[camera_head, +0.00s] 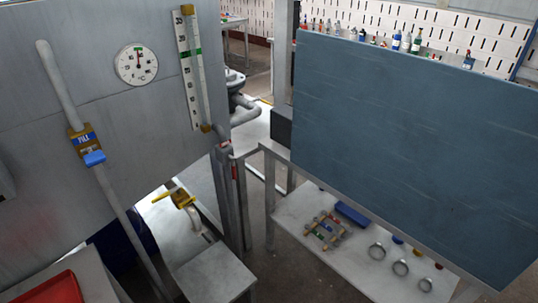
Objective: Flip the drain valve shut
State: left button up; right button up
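A brass valve with a yellow lever (164,195) sits low at the centre left, on a pipe below the grey panel. It looks like the drain valve, though I can read no label on it. Its brass body (182,199) joins a pale pipe that bends down to the right. The lever sticks out to the left of the body. I cannot tell from its angle whether the valve is open or shut. Neither of my grippers shows in this view.
A second valve with a blue handle (94,158) is on the vertical pipe (125,215) at left. A dial gauge (136,65) and a level scale (187,70) are on the panel. A red tray (50,290) is at bottom left. A large blue-grey board (410,145) fills the right.

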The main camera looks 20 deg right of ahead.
aim_at(233, 160)
jog(key=i+l+z, duration=0.1)
jog(key=i, duration=0.45)
jog(key=i+l+z, duration=0.1)
jog(key=i+l, duration=0.2)
jog(key=i, duration=0.2)
